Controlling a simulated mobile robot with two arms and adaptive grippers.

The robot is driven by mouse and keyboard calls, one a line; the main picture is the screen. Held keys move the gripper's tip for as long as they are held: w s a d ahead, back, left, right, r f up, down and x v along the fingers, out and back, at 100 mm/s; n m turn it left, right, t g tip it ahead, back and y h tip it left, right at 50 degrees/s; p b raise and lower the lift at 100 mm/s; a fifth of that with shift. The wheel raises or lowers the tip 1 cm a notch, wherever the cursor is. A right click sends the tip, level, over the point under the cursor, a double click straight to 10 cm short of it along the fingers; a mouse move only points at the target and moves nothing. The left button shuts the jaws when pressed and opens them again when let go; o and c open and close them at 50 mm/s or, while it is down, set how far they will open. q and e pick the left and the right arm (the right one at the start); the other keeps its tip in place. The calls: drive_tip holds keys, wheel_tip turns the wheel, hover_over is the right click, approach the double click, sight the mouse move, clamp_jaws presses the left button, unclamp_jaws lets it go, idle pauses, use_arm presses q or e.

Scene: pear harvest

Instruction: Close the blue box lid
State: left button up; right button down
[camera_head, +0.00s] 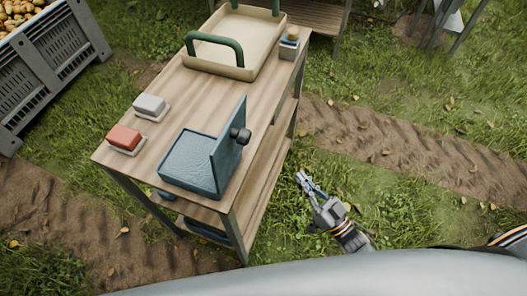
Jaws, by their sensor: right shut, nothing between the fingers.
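The blue box (188,160) sits at the near end of the wooden table. Its lid (229,146) stands upright along the box's right side, so the box is open. A dark round knob (240,134) sticks out from the lid's right face. My right gripper (303,181) is shut and empty. It hangs over the grass to the right of the table, apart from the box and lid. My left gripper is not in view.
A beige tray (262,38) with green handles stands at the far end, beside a small container (289,45). A grey crate (50,62) stands at upper left.

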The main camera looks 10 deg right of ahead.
sight(250, 135)
drive_tip(key=s+a+r+n+g+y, duration=0.1)
drive_tip(key=s+r+n+g+y, duration=0.1)
drive_tip(key=s+r+n+y, duration=0.4)
drive_tip(key=s+a+r+n+g+y, duration=0.1)
drive_tip(key=s+r+n+g+y, duration=0.15)
drive_tip(key=r+y, duration=0.55)
use_arm(q)
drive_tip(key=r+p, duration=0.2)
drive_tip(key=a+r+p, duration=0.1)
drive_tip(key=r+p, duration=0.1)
drive_tip(key=p, duration=0.1)
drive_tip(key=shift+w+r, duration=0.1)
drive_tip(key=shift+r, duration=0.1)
use_arm(e)
drive_tip(key=shift+m+h, duration=0.25)
drive_tip(key=shift+h, duration=0.35)
drive_tip(key=x, duration=0.4)
drive_tip(key=w+a+f+x, duration=0.1)
drive_tip(key=x, duration=0.8)
drive_tip(key=shift+w+a+f, duration=0.2)
drive_tip(key=shift+w+a, duration=0.2)
drive_tip(key=shift+w, duration=0.05)
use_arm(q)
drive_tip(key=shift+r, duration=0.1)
